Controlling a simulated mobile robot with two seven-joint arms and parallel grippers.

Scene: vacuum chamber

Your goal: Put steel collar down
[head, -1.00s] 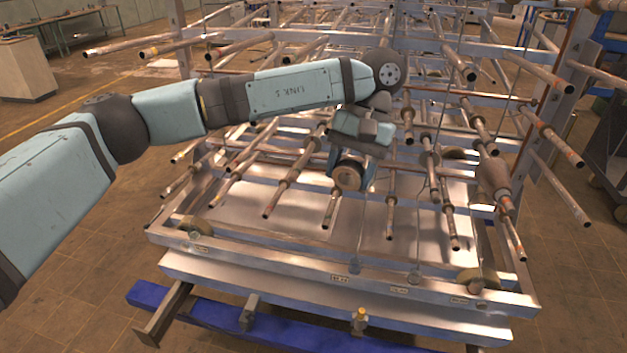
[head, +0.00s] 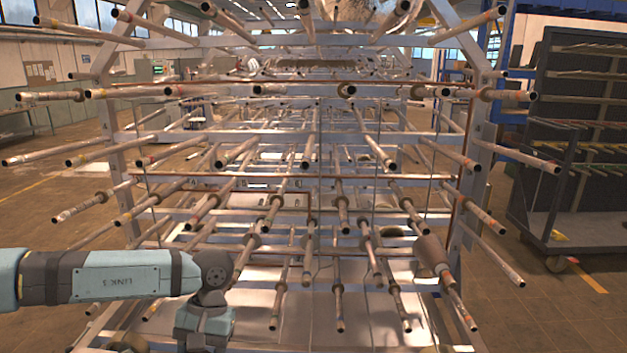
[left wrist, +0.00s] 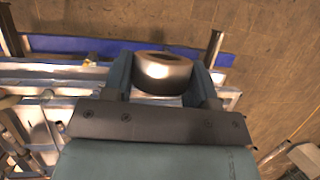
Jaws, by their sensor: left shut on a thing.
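The steel collar (left wrist: 165,72) is a shiny, rounded metal ring with a dark opening. In the left wrist view it sits between the two fingers of my left gripper (left wrist: 162,80), which is shut on it. In the head view my left arm comes in low at the left, and its wrist reaches the bottom edge in front of the rack. There the fingers and the collar are cut off by the frame or hidden. A similar wide collar sits on a lower right rod (head: 432,254) of the rack. My right gripper is in neither view.
A large metal rack (head: 300,138) with several rows of rods pointing toward me fills the head view. A dark wheeled cart (head: 545,225) stands at the right. A blue beam (left wrist: 90,47) runs below the rack, with open tiled floor (left wrist: 270,70) beyond it.

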